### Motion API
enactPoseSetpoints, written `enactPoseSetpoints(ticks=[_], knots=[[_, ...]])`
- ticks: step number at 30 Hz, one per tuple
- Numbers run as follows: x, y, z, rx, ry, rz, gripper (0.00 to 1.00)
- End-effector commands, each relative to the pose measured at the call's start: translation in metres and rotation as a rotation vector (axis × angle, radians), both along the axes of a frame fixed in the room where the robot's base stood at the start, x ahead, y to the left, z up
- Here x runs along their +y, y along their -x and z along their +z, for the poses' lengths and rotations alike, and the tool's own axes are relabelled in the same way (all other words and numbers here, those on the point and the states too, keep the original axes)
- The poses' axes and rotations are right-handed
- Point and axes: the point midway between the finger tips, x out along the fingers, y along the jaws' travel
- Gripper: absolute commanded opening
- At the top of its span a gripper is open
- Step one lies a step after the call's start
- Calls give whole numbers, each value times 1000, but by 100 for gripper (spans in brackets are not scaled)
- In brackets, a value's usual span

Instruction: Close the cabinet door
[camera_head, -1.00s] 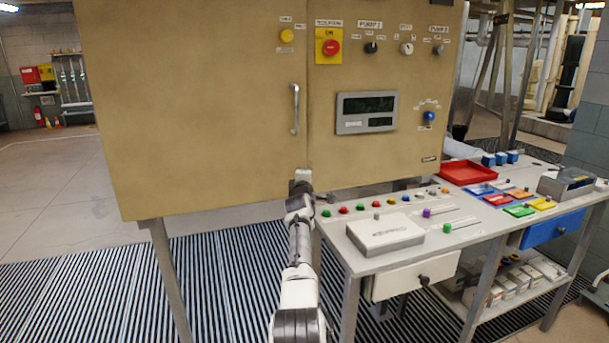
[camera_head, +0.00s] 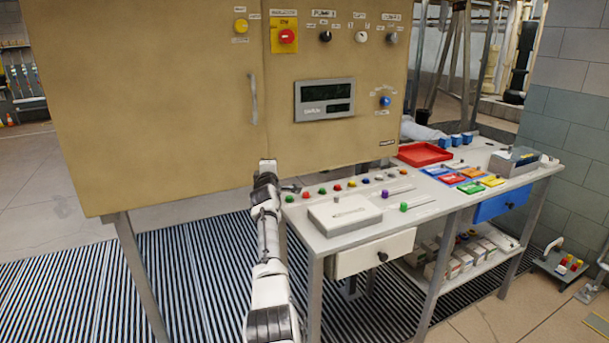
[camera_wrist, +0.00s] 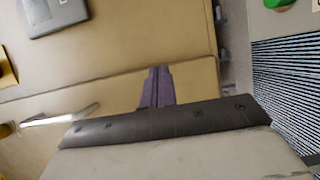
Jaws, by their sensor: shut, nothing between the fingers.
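The cabinet door (camera_head: 150,100) is the large tan panel on the left of the head view. Its metal handle (camera_head: 253,100) stands near its right edge, and the handle also shows in the wrist view (camera_wrist: 60,117). The door looks flush, or nearly so, with the fixed control panel (camera_head: 350,140) on its right, with a thin seam between them. My gripper (camera_head: 267,163) is at the door's lower right corner, below the handle. In the wrist view its dark fingers (camera_wrist: 156,85) are together and empty, against or very near the door face; contact cannot be told.
A workbench (camera_head: 405,215) with buttons, a white box (camera_head: 343,213) and a red tray (camera_head: 424,154) stands to the right of my arm. A white drawer (camera_head: 374,254) is under it. Striped floor grating (camera_head: 190,270) lies below the cabinet, with open floor at left.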

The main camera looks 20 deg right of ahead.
Motion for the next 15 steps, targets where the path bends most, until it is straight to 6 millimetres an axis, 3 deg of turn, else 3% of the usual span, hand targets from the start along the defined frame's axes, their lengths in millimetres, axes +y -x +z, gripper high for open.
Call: enactPoseSetpoints(ticks=[1, 15], knots=[[-14, 8, -2, -1, 0, -9, 0], [-72, 59, -6, 4, 2, -7, 0]])
